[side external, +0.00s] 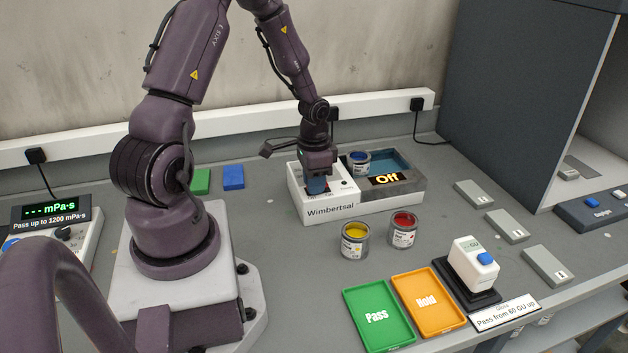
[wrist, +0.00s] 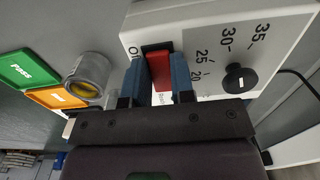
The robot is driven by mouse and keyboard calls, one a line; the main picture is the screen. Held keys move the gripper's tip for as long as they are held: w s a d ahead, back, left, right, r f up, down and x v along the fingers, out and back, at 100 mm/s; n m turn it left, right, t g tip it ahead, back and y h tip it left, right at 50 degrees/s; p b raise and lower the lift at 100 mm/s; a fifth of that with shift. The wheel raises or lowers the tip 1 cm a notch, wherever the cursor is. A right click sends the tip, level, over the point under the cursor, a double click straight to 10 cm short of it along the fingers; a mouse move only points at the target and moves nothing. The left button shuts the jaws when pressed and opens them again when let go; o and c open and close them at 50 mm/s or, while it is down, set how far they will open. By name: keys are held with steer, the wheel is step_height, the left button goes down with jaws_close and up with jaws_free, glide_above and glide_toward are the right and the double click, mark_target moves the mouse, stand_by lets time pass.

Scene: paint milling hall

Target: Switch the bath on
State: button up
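The bath (side external: 335,208) is a white and grey unit marked "Wimbertsal", with a dark-water basin (side external: 395,164) on its right. In the side view my gripper (side external: 317,186) hides most of the switch.
A blue paint can (side external: 358,162) stands in the basin. Yellow (side external: 355,240) and red (side external: 403,230) paint cans stand before the bath. Pass (side external: 379,317) and Hold (side external: 428,302) trays and a gloss meter (side external: 473,265) lie nearer. A viscometer (side external: 50,235) stands at left.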

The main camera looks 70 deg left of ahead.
steer(key=shift+w+g, duration=0.1)
steer(key=shift+g, duration=0.7)
jaws_close()
steer(key=o, duration=0.9)
jaws_free()
steer(key=shift+r, duration=0.1)
step_height(320, 180, up, 13)
steer(key=w, duration=0.1)
steer(key=shift+w, duration=0.35)
